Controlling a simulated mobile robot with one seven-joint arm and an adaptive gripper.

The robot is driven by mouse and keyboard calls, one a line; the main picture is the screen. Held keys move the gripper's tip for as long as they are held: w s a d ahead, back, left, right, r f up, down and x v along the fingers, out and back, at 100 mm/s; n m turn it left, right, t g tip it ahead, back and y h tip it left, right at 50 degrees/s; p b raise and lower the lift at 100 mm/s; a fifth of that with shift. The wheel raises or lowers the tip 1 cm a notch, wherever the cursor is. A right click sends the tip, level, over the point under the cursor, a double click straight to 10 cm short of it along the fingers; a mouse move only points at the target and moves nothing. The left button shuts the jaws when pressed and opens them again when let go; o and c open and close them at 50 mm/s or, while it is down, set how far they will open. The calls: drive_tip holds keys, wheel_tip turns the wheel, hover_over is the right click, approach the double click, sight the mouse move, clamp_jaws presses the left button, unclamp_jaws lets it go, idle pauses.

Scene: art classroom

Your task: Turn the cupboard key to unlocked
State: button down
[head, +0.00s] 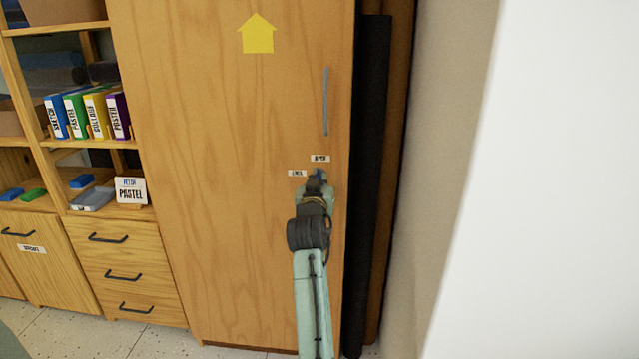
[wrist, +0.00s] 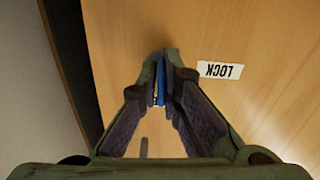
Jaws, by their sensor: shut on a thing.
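The tall wooden cupboard door (head: 230,190) fills the middle of the head view. A blue key (head: 318,174) sits low on its right side, mostly hidden by my gripper (head: 316,180). In the wrist view, my gripper (wrist: 161,70) is shut on the blue key (wrist: 158,92), whose blue part shows as a thin upright strip between the fingers. A white label reading LOCK (wrist: 220,70) appears upside down beside the fingertips. In the head view, one small label (head: 297,173) is left of the key and another (head: 320,158) above it; both are too small to read.
A grey vertical handle (head: 325,102) is on the door above the key. A yellow arrow (head: 257,34) is higher up. Shelves with books (head: 88,113) and drawers (head: 125,262) stand left. A dark upright roll (head: 367,190) and a pale wall (head: 445,150) are close on the right.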

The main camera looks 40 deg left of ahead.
drive_tip(key=shift+s+a+m, duration=0.1)
drive_tip(key=shift+a+m, duration=0.05)
drive_tip(key=shift+m, duration=0.25)
drive_tip(key=c, duration=1.8)
unclamp_jaws()
drive_tip(key=v, duration=1.2)
